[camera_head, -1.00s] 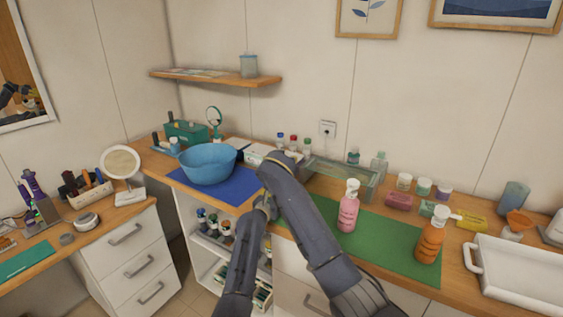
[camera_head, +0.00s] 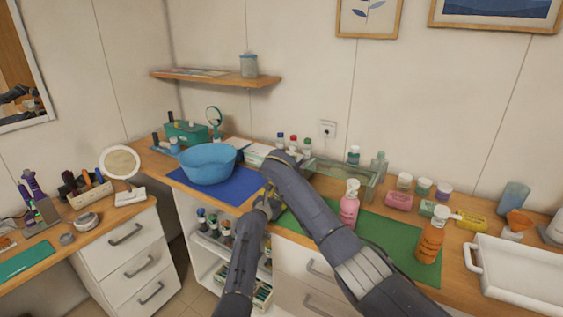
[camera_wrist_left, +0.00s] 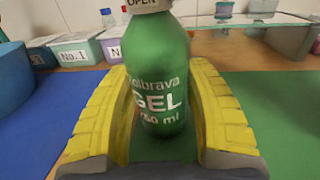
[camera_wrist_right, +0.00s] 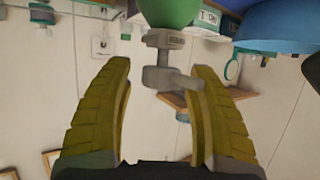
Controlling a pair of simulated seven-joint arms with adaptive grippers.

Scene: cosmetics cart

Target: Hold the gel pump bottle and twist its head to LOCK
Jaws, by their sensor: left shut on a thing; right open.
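The green gel bottle (camera_wrist_left: 158,75) stands upright in the left wrist view, with white GEL lettering. Its grey collar (camera_wrist_left: 145,4) reads OPEN at the top edge. My left gripper (camera_wrist_left: 157,100) is shut on the bottle's body, one yellow finger on each side. In the right wrist view, which is upside down, the grey pump head (camera_wrist_right: 160,77) shows ahead of the open right gripper (camera_wrist_right: 163,68), between its fingertips. Its nozzle points right in that picture. I cannot tell whether the fingers touch it. In the head view my arms hide the bottle.
A blue bowl (camera_head: 208,165) on a blue mat (camera_head: 240,189) stands left of my grippers. A pink pump bottle (camera_head: 349,207) and an orange one (camera_head: 430,240) stand on the green mat (camera_head: 385,235) to the right.

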